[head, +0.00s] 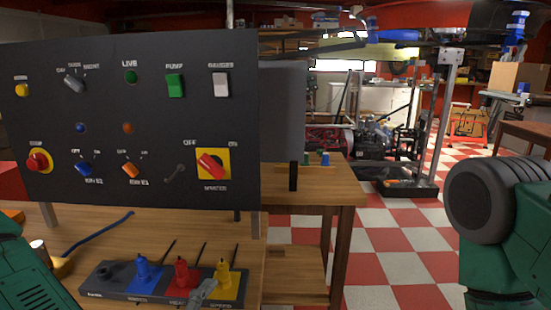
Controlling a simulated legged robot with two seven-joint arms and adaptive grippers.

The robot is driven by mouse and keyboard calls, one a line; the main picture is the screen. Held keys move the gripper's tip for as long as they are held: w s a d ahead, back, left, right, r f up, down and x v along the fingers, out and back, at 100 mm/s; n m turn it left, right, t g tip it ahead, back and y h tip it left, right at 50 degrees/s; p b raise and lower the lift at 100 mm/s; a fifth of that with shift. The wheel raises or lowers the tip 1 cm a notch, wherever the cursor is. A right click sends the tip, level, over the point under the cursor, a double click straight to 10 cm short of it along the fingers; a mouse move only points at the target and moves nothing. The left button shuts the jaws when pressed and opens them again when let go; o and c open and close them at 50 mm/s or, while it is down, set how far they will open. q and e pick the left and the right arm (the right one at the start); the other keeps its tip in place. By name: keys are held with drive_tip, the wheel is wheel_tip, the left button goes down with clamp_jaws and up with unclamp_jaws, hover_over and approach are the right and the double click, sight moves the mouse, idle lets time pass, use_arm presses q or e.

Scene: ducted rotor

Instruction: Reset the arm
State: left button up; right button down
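My green left arm shows at the lower left corner, beside the wooden bench, and its gripper cannot be made out. My green right arm, with a dark round joint, fills the right edge; its gripper is out of frame. A black control panel (140,120) stands upright on the bench at the left. It carries a red round button (38,161) on yellow, a red rotary switch (211,166) on a yellow plate, a green switch (175,86) and a white switch (221,84). A small grey piece (203,293) lies in front of the red plug; what it belongs to is unclear.
A wooden table (315,187) stands beyond. The checkered floor (400,265) is clear between bench and right arm.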

use_arm(q)
drive_tip(key=s+a+f+m+g, duration=0.2)
drive_tip(key=s+f+m+g, duration=0.4)
drive_tip(key=s+f+m, duration=0.65)
drive_tip(key=s+a+f+m+g+y, duration=0.2)
drive_tip(key=s+a+f+g, duration=0.1)
drive_tip(key=s+a+f, duration=0.2)
drive_tip(key=s+a+f+m+g+y, duration=0.3)
drive_tip(key=s+a+f, duration=0.2)
drive_tip(key=a, duration=0.5)
drive_tip(key=shift+s, duration=0.25)
